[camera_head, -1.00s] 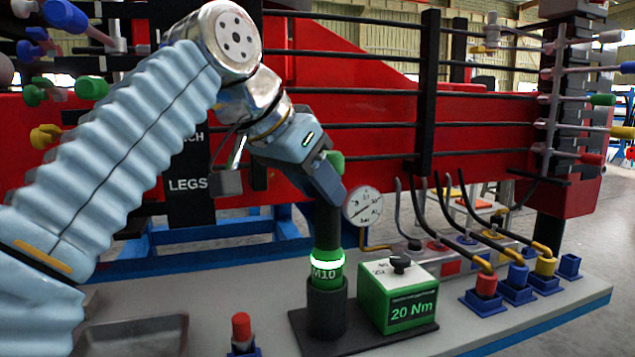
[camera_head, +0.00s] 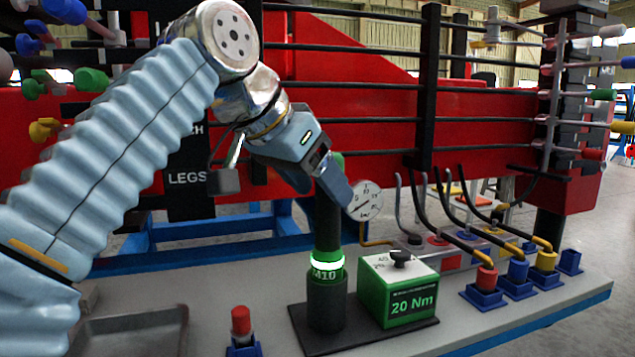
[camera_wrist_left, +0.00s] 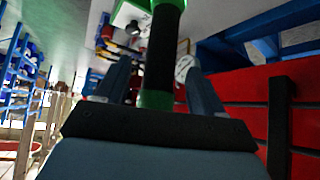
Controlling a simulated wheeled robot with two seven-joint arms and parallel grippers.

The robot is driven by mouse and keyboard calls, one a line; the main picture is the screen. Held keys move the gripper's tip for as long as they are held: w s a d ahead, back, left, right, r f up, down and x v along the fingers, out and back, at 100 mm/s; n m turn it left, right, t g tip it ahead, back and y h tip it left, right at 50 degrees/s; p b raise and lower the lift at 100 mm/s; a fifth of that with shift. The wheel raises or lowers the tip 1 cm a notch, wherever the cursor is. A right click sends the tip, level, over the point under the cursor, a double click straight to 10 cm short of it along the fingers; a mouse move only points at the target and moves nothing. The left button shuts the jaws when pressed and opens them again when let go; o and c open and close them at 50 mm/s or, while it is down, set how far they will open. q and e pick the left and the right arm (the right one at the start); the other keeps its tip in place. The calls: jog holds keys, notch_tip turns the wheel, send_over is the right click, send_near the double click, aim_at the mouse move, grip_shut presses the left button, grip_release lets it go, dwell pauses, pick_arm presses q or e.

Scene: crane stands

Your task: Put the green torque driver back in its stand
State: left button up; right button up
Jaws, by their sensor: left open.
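The green torque driver (camera_head: 328,232) stands upright in its dark cylindrical stand (camera_head: 327,303), with its lit green M10 collar just above the stand's rim. My left gripper (camera_head: 335,195) is at the driver's upper part, with its jaws open on either side of it. In the left wrist view the driver's black grip (camera_wrist_left: 162,50) runs between the two spread fingers of my left gripper (camera_wrist_left: 165,85), with gaps beside it. The driver's lower end is hidden inside the stand. My right gripper is not in view.
A green and white 20 Nm box (camera_head: 398,288) shares the black base plate (camera_head: 370,338) with the stand. A pressure gauge (camera_head: 365,201) is close behind the gripper. Red, blue and yellow plugs stand at the right. A red-topped piece (camera_head: 241,322) and a metal tray (camera_head: 135,330) are at the left.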

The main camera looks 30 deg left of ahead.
pick_arm(q)
jog(key=p+v, duration=0.2)
jog(key=v, duration=0.2)
jog(key=shift+s+r, duration=0.2)
jog(key=shift+r, duration=0.05)
jog(key=p+v, duration=0.6)
jog(key=v, duration=0.8)
